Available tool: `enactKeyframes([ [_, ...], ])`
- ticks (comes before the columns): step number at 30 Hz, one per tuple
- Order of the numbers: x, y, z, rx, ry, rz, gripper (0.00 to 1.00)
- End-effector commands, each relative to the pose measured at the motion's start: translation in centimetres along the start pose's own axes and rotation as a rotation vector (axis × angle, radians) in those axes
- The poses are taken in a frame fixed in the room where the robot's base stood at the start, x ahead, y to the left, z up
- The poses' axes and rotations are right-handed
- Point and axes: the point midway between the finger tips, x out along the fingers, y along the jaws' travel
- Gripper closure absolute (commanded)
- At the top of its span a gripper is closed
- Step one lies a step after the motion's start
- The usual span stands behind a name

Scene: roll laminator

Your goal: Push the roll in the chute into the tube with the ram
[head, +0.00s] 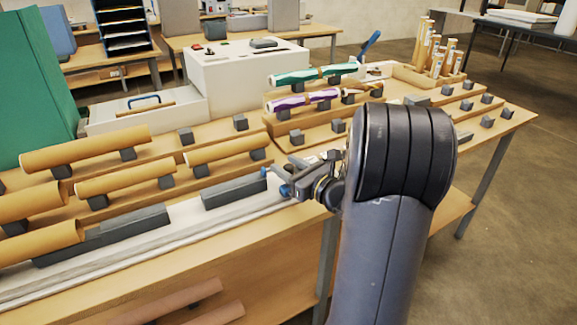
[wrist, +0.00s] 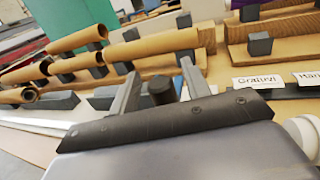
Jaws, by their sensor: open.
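My gripper (head: 290,182) is at the right end of the pale rail on the front bench, with a blue-tipped part near it. In the wrist view my gripper (wrist: 160,75) is open, its two fingers apart. A short dark cylinder (wrist: 162,90), perhaps the ram's handle, shows between the fingers; I cannot tell whether they touch it. Long dark grey blocks (head: 235,190), which may be the chute, lie along the rail. A brown cardboard tube (head: 40,242) lies at their left end. No roll shows inside the chute from here.
Several more brown tubes (head: 85,148) rest on dark cradles behind the rail. Green-wrapped (head: 310,74) and purple-wrapped (head: 300,100) rolls lie farther back by a white machine (head: 245,75). Labels (wrist: 255,82) stand near my gripper. Floor at the right is clear.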

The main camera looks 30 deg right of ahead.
Motion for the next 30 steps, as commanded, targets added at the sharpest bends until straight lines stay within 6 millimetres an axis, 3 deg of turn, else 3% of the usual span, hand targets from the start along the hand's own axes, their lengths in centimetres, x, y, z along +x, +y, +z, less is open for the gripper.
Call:
enactKeyframes([
  [5, 0.0, 0.0, 0.0, 0.000, 0.000, 0.000, 0.55],
  [21, 0.0, 0.0, 0.0, 0.000, 0.000, 0.000, 1.00],
  [30, -0.5, -1.5, -0.1, -0.001, 0.000, -0.001, 1.00],
])
